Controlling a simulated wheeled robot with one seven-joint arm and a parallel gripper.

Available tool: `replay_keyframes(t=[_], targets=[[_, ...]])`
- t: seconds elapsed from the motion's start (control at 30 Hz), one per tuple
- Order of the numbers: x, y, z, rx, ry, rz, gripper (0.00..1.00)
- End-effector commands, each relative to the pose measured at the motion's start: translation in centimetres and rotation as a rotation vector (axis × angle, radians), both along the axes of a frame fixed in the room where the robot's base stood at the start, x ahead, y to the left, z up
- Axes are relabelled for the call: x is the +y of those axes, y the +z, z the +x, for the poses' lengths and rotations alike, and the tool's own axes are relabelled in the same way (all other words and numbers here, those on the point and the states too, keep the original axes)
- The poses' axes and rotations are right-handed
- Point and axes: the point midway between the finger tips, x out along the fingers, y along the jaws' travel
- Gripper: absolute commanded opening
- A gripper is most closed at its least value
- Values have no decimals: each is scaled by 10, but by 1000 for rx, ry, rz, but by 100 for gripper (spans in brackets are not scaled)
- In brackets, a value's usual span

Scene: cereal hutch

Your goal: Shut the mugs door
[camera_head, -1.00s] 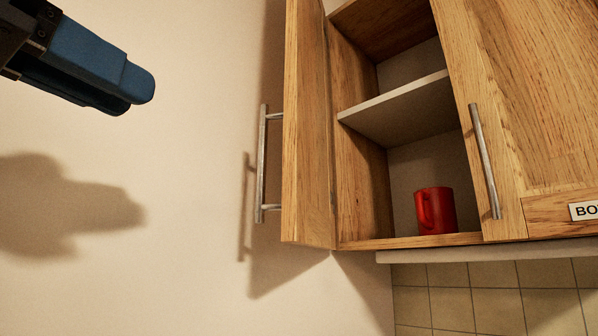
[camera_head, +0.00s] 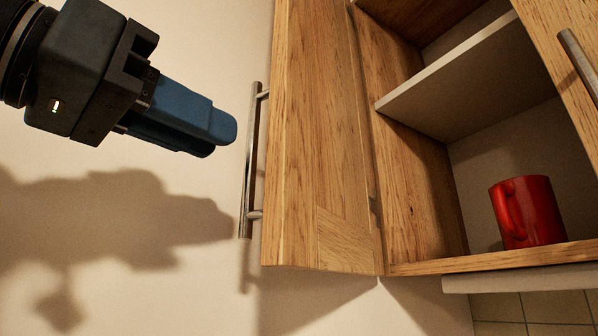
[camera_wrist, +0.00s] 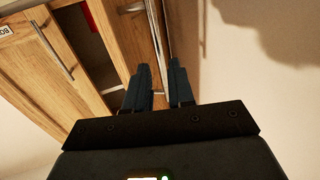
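The mugs door (camera_head: 315,130) is a wooden cabinet door standing swung open at the left end of the hutch. Its upright metal bar handle (camera_head: 249,160) is on the outer face, near the free edge. A red mug (camera_head: 530,212) stands on the cabinet floor behind the opening; part of it also shows in the wrist view (camera_wrist: 88,16). My gripper (camera_head: 224,140) is just left of the handle, pointing at it, apparently without touching. In the wrist view its two blue fingers (camera_wrist: 160,68) are apart with nothing visible held between them.
A closed neighbouring door with its own bar handle (camera_head: 580,62) is at the right. Inside the open cabinet is a grey shelf (camera_head: 450,85). The plain wall (camera_head: 190,50) lies left of the open door, with my arm's shadow on it. Tiles show below the cabinet.

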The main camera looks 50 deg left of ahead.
Motion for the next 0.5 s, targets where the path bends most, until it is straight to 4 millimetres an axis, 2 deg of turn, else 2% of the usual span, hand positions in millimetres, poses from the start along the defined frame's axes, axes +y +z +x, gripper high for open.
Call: replay_keyframes(t=[0.17, 0.5], targets=[[2, 1, 10, 1, -1, -1, 23], [12, 2, 59, 1, 0, -2, 23]])
